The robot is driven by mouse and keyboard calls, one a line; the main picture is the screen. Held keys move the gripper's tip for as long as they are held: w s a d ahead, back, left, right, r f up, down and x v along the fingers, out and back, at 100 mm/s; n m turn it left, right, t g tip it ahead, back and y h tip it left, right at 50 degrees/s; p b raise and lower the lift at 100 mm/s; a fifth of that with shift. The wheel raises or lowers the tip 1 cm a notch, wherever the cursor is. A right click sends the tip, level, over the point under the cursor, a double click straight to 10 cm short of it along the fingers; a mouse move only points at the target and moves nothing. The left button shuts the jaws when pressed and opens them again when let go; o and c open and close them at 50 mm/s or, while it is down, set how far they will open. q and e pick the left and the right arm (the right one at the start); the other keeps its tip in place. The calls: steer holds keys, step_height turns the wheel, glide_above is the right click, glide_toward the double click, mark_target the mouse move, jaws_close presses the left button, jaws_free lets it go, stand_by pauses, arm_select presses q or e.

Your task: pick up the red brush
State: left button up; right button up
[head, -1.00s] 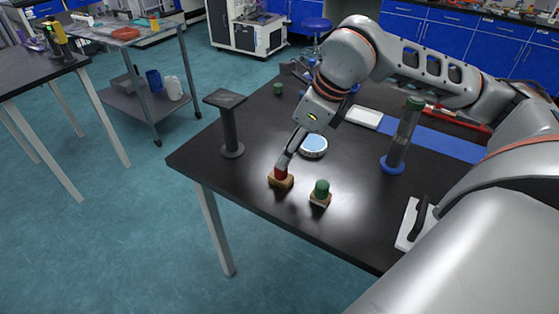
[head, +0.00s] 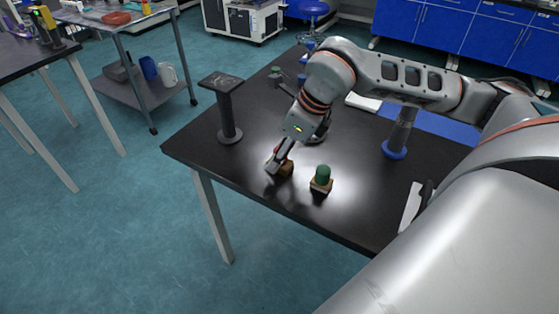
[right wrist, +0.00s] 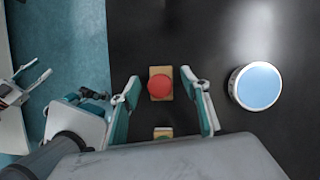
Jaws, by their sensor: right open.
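The red brush (right wrist: 160,87) has a round red top on a wooden block and stands on the black table. In the head view its wooden block (head: 287,170) shows, partly hidden behind my right gripper (head: 275,165). My right gripper (right wrist: 160,78) is open and points down over the brush. In the right wrist view the brush lies between the two fingers, with a gap on each side.
A green-topped brush (head: 322,175) stands close by, to the right. A dark pedestal (head: 228,110) stands at the left, and a round blue-topped disc (right wrist: 258,86) lies near. A cylinder on a blue base (head: 397,145) stands further right. The table's front edge is close.

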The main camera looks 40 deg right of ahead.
steer(key=c, duration=1.2)
jaws_close()
arm_select(q)
steer(key=shift+s+f, duration=0.15)
steer(key=shift+f, duration=0.05)
arm_select(e)
steer(key=shift+r, duration=0.5)
arm_select(q)
steer(key=shift+s+d+r+p, duration=0.2)
steer(key=shift+r+p, duration=0.45)
steer(key=shift+p, duration=0.4)
steer(key=shift+s+d+r+p, duration=0.1)
steer(key=shift+d+r+p, duration=0.1)
steer(key=shift+r+p, duration=0.65)
arm_select(e)
step_height(320, 180, up, 19)
arm_select(q)
steer(key=shift+w+f, duration=0.1)
steer(key=shift+w, duration=0.05)
steer(key=shift+w+a+r, duration=0.15)
steer(key=shift+w+r, duration=0.05)
steer(key=shift+w, duration=0.25)
arm_select(e)
steer(key=shift+o, duration=0.3)
jaws_free()
